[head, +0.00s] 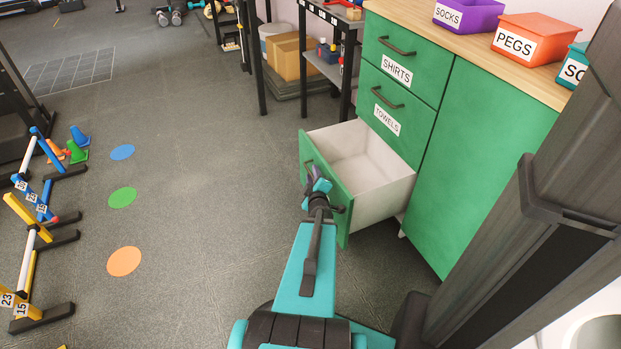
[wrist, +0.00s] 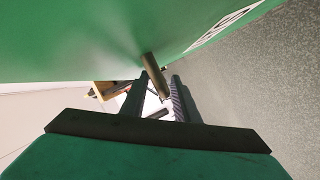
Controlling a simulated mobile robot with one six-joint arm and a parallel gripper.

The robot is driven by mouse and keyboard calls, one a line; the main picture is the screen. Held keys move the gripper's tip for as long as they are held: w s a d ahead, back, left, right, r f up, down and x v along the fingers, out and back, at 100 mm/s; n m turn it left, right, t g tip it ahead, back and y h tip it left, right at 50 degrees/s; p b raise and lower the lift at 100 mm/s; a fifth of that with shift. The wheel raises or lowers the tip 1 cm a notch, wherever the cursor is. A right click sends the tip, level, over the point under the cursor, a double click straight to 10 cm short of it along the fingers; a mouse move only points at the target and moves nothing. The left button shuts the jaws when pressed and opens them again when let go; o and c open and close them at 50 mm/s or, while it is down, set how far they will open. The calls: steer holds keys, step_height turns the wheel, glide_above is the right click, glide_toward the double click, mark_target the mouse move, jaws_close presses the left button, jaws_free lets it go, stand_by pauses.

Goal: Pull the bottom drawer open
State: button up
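The bottom drawer (head: 377,196) of the green cabinet stands well pulled out in the head view. Its pale inside is empty where I can see it. My gripper (head: 318,180) is at the drawer's green front, over the handle (head: 339,209), and hides part of it. In the wrist view the dark handle (wrist: 154,70) runs between the two fingers of my gripper (wrist: 160,78), which look closed on it. The exact finger contact is hard to make out.
Above it, the SHIRTS drawer (head: 408,60) and TOWELS drawer (head: 397,106) are shut. A purple bin (head: 468,15) and an orange bin (head: 532,38) stand on the cabinet top. Small hurdles (head: 32,235) stand at the left. The floor between is clear apart from flat coloured discs (head: 124,261).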

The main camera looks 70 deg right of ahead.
steer(key=shift+p+v, duration=0.3)
steer(key=shift+v, duration=1.05)
steer(key=shift+s+a+r+p, duration=0.1)
steer(key=shift+a+r+p, duration=0.1)
steer(key=shift+p, duration=0.2)
steer(key=p+v, duration=1)
steer(key=p, duration=0.2)
steer(key=shift+a, duration=0.2)
steer(key=shift+f, duration=0.1)
